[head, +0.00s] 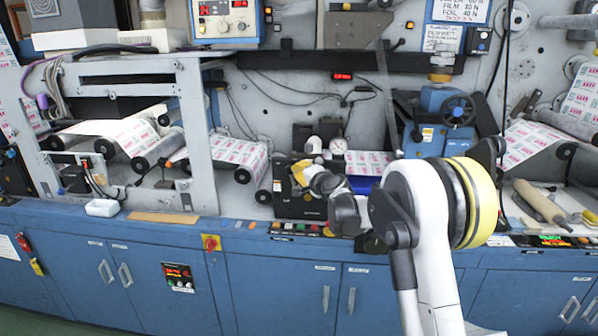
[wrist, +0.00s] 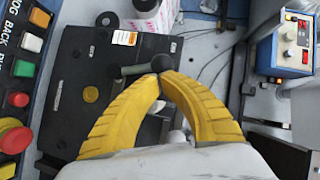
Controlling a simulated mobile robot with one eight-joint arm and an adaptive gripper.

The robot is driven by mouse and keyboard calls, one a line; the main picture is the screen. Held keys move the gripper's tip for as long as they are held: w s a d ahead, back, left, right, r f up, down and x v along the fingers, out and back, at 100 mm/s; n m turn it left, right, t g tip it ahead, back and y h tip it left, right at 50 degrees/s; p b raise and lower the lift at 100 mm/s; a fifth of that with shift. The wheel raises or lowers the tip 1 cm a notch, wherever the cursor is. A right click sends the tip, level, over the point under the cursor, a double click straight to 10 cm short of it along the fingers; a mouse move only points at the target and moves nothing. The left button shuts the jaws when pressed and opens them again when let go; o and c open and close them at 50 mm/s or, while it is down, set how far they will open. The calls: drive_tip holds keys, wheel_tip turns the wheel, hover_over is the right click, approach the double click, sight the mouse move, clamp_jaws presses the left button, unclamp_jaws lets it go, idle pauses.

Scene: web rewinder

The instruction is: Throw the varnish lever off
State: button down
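The lever, a dark grey arm (wrist: 136,69) with a rounded knob, lies across a black panel (wrist: 78,118) in the wrist view. The panel carries small white labels, too small to read surely, and a yellow disc. My gripper (wrist: 160,78) has its two yellow fingers drawn together, with their tips right at the lever's knob. I cannot tell whether the knob is pinched or only touched. In the head view my gripper (head: 299,172) is at the black box (head: 295,206) in the middle of the machine; the lever is hidden there behind my gripper and wrist.
A strip of coloured push buttons (wrist: 22,98) runs along the left of the wrist view, close to the panel. A blue control box (wrist: 296,43) is at upper right. In the head view, rollers with printed web (head: 237,160) lie left and a blue unit with handwheel (head: 458,110) right.

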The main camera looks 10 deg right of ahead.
drive_tip(key=shift+a, duration=0.2)
drive_tip(key=shift+w+a+r+n+g+h+p, duration=0.1)
drive_tip(key=shift+w+a+n+g+h+p, duration=0.2)
drive_tip(key=shift+a+n+p, duration=0.3)
drive_tip(key=shift+w+a+r+n+g+h+p, duration=0.1)
drive_tip(key=shift+a+n+g+h+p, duration=0.1)
drive_tip(key=shift+a+n+g+p, duration=0.4)
drive_tip(key=shift+w+a+f+n+g+h+p, duration=0.2)
drive_tip(key=shift+a+f+n+g+h+p, duration=0.05)
drive_tip(key=shift+a+n+h+p, duration=0.25)
drive_tip(key=shift+w+a+f+n+g+h+p, duration=0.15)
drive_tip(key=shift+a+f+n+g+h+p, duration=0.1)
drive_tip(key=shift+a+n+h+p, duration=0.2)
drive_tip(key=shift+w+a+f+n+g+h+p, duration=0.25)
drive_tip(key=shift+a+f+n+g+h+p, duration=0.2)
drive_tip(key=shift+a+n+h, duration=0.35)
drive_tip(key=shift+w+a+f+n+g+h, duration=0.15)
drive_tip(key=shift+a+f+n+g+h, duration=0.1)
drive_tip(key=shift+a+f+n+h, duration=0.4)
drive_tip(key=shift+w+a+f+n+h, duration=0.1)
drive_tip(key=shift+f+n+h, duration=0.2)
drive_tip(key=shift+f+h, duration=0.15)
drive_tip(key=shift+a+f, duration=0.15)
drive_tip(key=shift+f, duration=0.25)
drive_tip(key=shift+w+f, duration=0.1)
